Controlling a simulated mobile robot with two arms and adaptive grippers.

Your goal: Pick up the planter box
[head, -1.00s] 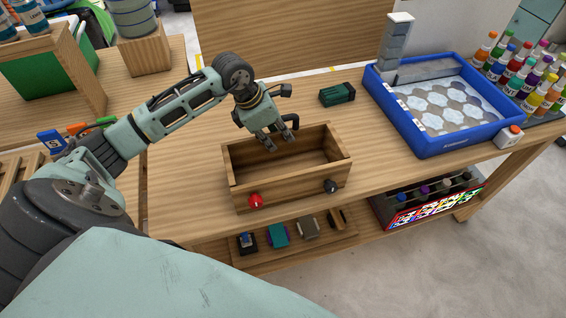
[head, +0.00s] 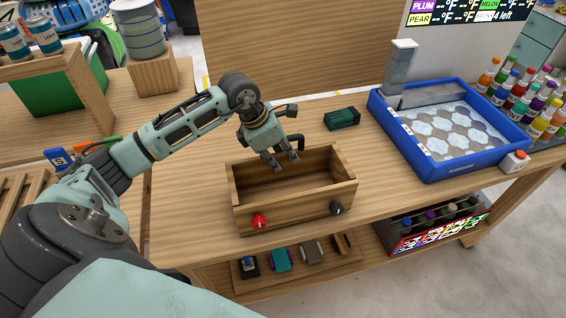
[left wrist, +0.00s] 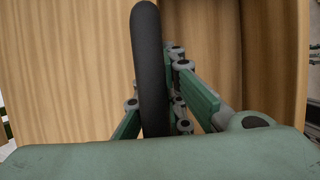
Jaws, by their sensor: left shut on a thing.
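The planter box (head: 293,211) is an open, empty wooden box with a red knob and a black knob on its near face. It stands on the wooden table in the head view. My left gripper (head: 281,165) reaches down at the box's far wall, its fingers pointing down at the rim. In the left wrist view, the gripper fingers (left wrist: 170,110) flank a black curved bar, with the box's wood (left wrist: 205,40) behind. I cannot tell what the black bar belongs to. My right gripper is not in view.
A small dark green object (head: 342,118) lies behind the box. A blue tray (head: 455,170) with hexagonal shapes stands to the right, with several bottles (head: 530,100) beyond. A lower shelf (head: 300,282) holds small items. The table is clear left of the box.

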